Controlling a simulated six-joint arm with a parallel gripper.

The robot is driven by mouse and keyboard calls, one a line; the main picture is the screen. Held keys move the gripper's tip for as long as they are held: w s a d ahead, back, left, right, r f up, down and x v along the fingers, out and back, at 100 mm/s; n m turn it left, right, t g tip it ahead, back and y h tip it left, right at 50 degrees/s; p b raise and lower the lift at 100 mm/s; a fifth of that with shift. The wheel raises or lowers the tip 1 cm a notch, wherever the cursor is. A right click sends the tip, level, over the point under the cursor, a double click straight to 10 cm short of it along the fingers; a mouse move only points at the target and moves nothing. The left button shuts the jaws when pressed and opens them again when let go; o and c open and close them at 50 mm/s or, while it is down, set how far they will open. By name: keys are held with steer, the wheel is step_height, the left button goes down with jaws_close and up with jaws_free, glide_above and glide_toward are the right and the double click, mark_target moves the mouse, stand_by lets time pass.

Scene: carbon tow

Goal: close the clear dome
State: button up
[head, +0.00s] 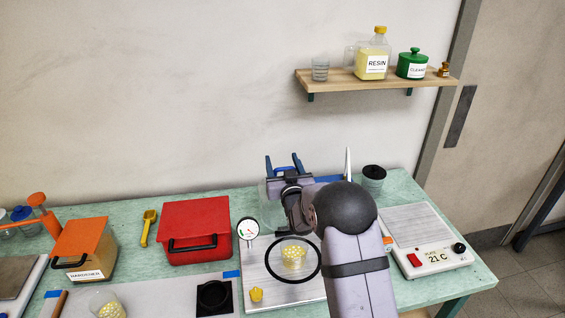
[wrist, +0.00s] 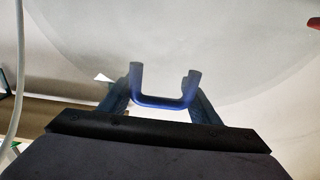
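The clear dome (head: 267,212) stands raised at the back of a metal plate, partly hidden behind my arm. Its faint, see-through wall (wrist: 230,70) fills much of the wrist view. A blue U-shaped handle (wrist: 163,102) is on the dome. My gripper (head: 283,164) is at the handle, with its two blue fingers apart, one on each side of it. In the wrist view the gripper (wrist: 162,88) looks open around the handle; I cannot tell whether the fingers touch it. The black ring (head: 269,277) on the metal plate (head: 285,296) surrounds a clear dish of yellow pieces (head: 293,257).
A dial gauge (head: 248,229) and a yellow knob (head: 256,295) are at the plate's left. A red box (head: 195,229) stands further left. A hot plate (head: 425,232) and a black-lidded jar (head: 373,180) are at the right. A shelf (head: 345,80) hangs above.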

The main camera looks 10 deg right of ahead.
steer(key=c, duration=0.9)
steer(key=shift+s+b, duration=0.15)
steer(key=shift+b, duration=0.2)
steer(key=s+t+b, duration=0.3)
steer(key=s+b, duration=0.4)
steer(key=b, duration=0.5)
steer(key=s+f+t+b, duration=0.1)
steer(key=s+t+b, duration=0.2)
steer(key=s+b, duration=0.3)
steer(key=s+t+b, duration=0.3)
steer(key=s+b, duration=0.4)
steer(key=b, duration=1)
steer(key=shift+s+f+b, duration=0.3)
steer(key=shift+f, duration=0.1)
steer(key=shift+r, duration=0.1)
